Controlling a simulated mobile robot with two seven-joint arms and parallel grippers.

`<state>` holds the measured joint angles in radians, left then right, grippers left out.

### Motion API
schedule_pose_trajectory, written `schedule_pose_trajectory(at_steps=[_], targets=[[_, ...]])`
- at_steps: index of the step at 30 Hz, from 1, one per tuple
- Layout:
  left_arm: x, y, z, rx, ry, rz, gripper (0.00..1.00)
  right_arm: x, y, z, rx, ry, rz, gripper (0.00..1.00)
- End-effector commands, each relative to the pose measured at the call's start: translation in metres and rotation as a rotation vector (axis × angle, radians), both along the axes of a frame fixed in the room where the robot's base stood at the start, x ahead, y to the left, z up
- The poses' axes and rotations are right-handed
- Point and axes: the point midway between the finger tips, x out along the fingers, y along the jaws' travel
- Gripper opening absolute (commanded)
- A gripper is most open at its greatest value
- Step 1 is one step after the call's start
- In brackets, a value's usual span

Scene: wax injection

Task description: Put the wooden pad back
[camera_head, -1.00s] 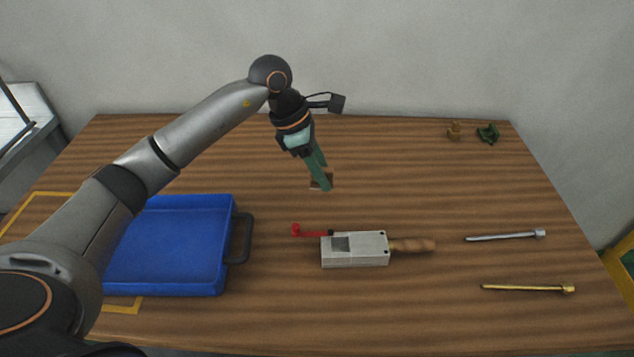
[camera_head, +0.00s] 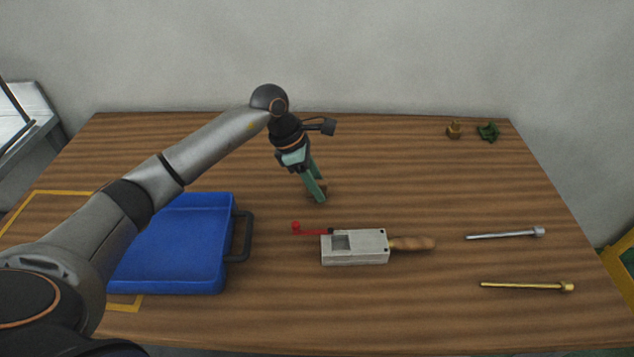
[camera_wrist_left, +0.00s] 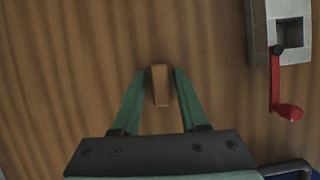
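The wooden pad (camera_wrist_left: 160,86), a small brown block, is between the two green fingers of my left gripper (camera_wrist_left: 160,72) in the left wrist view. Narrow gaps show between it and both fingers, so the gripper looks slightly open around it. In the head view the left gripper (camera_head: 318,198) points down near the middle of the table, and the pad (camera_head: 323,187) is partly hidden by the fingers. I cannot tell exactly whether the pad touches the table. My right gripper is not in view.
The grey metal mould (camera_head: 370,258) with red lever (camera_head: 308,230) and wooden handle (camera_head: 415,243) lies front-right of the gripper. A blue tray (camera_head: 228,270) is to the left. Two rods (camera_head: 505,236) (camera_head: 525,287) lie right; two small figures (camera_head: 454,130) (camera_head: 488,132) stand at the back.

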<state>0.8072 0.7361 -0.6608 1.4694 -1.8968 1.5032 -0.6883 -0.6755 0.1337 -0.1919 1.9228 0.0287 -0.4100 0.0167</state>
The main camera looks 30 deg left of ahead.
Motion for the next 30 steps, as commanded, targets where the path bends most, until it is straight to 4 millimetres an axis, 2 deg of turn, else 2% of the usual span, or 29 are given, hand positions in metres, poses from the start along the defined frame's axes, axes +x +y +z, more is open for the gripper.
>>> schedule_pose_trajectory(at_steps=[1,7,14,18,23,30], targets=[[0.000,0.000,0.000,0.000,0.000,0.000,0.49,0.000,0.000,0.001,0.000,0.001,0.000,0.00],[0.000,0.000,0.000,0.000,0.000,0.000,0.71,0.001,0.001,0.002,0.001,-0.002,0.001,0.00],[0.000,0.000,0.001,0.000,0.000,0.000,0.71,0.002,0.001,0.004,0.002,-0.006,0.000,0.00],[0.000,0.002,0.008,0.001,-0.002,0.001,0.71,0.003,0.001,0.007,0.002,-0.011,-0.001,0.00],[-0.004,0.013,0.034,0.003,-0.005,0.001,0.71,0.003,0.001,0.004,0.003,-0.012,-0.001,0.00],[-0.013,0.031,0.083,0.002,-0.004,0.003,0.71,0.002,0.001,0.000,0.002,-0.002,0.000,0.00]])
